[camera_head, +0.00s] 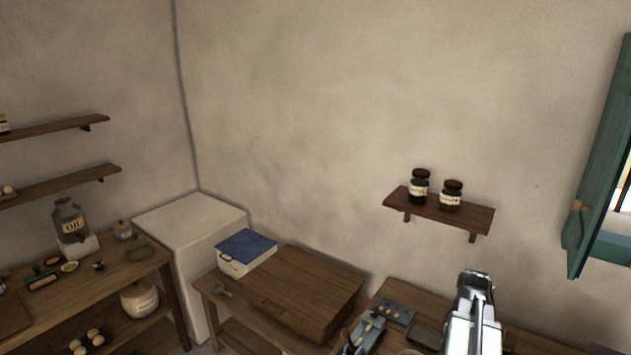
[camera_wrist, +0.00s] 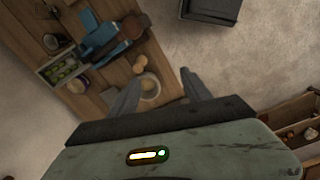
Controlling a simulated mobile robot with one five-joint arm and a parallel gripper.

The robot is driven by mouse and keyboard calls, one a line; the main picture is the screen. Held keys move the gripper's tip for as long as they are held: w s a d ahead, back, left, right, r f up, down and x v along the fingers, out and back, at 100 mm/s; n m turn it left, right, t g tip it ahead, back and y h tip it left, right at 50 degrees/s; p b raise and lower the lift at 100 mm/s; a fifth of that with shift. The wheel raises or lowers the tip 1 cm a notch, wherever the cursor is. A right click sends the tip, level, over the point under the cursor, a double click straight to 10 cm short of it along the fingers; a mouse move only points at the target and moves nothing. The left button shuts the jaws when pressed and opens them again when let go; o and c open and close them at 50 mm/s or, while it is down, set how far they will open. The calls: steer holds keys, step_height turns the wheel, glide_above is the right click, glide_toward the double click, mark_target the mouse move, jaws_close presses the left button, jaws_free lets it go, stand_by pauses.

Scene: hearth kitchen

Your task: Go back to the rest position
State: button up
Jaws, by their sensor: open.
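In the wrist view my gripper (camera_wrist: 162,76) is open, with its two fingers spread apart and nothing between them. It hangs over the edge of a wooden table (camera_wrist: 112,72), with the pale floor showing past the edge. A round pale item (camera_wrist: 149,87) lies on the table beside the left finger and is partly hidden by it. In the head view a shiny metal part of my arm rises at the lower right, and my fingers cannot be made out there.
A wooden wall shelf (camera_head: 440,213) with two dark jars is above the arm. A teal shutter (camera_head: 598,165) stands at the right. The wrist view shows a dark box (camera_wrist: 211,10) and wooden shelving (camera_wrist: 290,118).

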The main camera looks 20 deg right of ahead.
steer(key=w+a+f+n+b, duration=0.2)
steer(key=w+a+f+b, duration=0.45)
steer(key=a, duration=0.45)
steer(key=w+a+f+n+b, duration=0.2)
steer(key=w+a+f+b, duration=0.45)
steer(key=a, duration=0.45)
steer(key=a+f+m+b, duration=0.3)
steer(key=a+m, duration=0.1)
steer(key=a, duration=0.4)
steer(key=a+f+m+b, duration=0.3)
steer(key=a+f+m, duration=0.1)
steer(key=a, duration=0.5)
steer(key=shift+w+a+f, duration=0.25)
steer(key=shift+w+a, duration=0.05)
steer(key=shift+w, duration=0.05)
